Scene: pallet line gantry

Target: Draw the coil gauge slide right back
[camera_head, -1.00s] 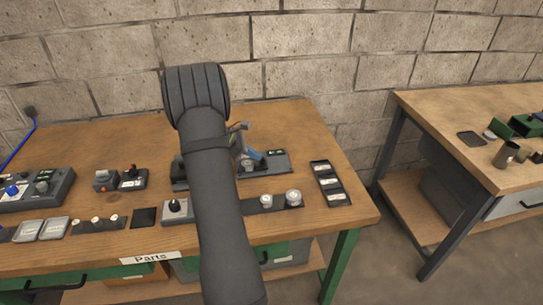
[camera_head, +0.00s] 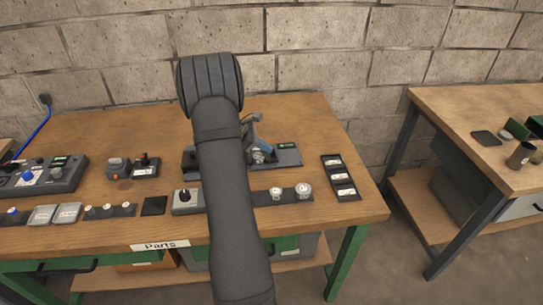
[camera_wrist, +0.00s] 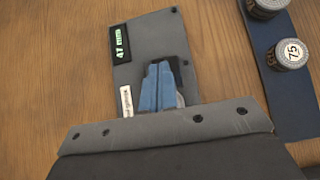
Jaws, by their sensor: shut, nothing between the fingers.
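The coil gauge (camera_head: 287,156) is a dark grey plate unit at the back right of the bench, partly hidden behind my arm. In the wrist view its plate (camera_wrist: 132,72) has a green display reading 47 mm (camera_wrist: 121,42), a pale label and a dark slot beside the fingers. My gripper (camera_head: 262,150) has blue fingers pointing down over the gauge. In the wrist view the fingers (camera_wrist: 160,85) are together, with nothing seen between them. A light grey part shows beside the fingertips; I cannot tell whether they touch it or whether it is the slide.
Two round weights (camera_head: 303,190) sit on a dark strip in front of the gauge. A black tray (camera_head: 340,177) with labelled compartments lies to the right. A box with a black knob (camera_head: 186,198) and a red-switch unit (camera_head: 146,168) stand to the left. The back of the bench is clear.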

